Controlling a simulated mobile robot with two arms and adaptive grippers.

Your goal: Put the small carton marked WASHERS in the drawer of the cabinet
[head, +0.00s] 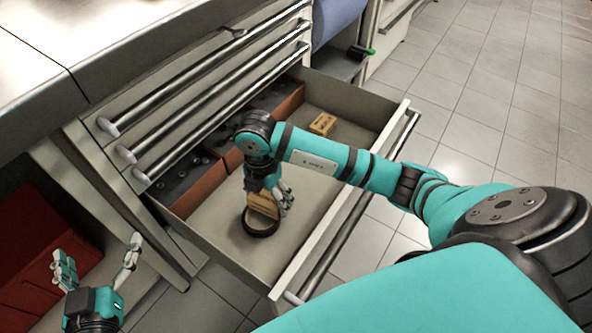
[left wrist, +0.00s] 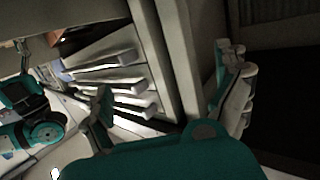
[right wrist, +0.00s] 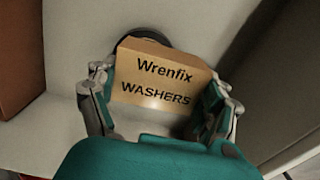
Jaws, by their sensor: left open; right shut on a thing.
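The small brown carton (right wrist: 155,82) reads "Wrenfix WASHERS" in the right wrist view. In the head view the carton (head: 263,204) is inside the open cabinet drawer (head: 213,226). My right gripper (right wrist: 157,115) is shut on the carton, one finger on each side; the head view also shows the gripper (head: 268,201). The carton is just over or against a dark ring (head: 261,227) on the drawer floor; I cannot tell whether they touch. My left gripper (head: 98,262) is open and empty, left of the drawer. Its fingers also show in the left wrist view (left wrist: 165,110).
Another small carton (head: 322,124) lies at the drawer's far end. Brown bins (head: 197,185) with dark parts line the drawer's back. Closed drawers with bar handles (head: 205,95) are above. A red box (head: 35,235) stands at the left. The drawer floor between carton and front is clear.

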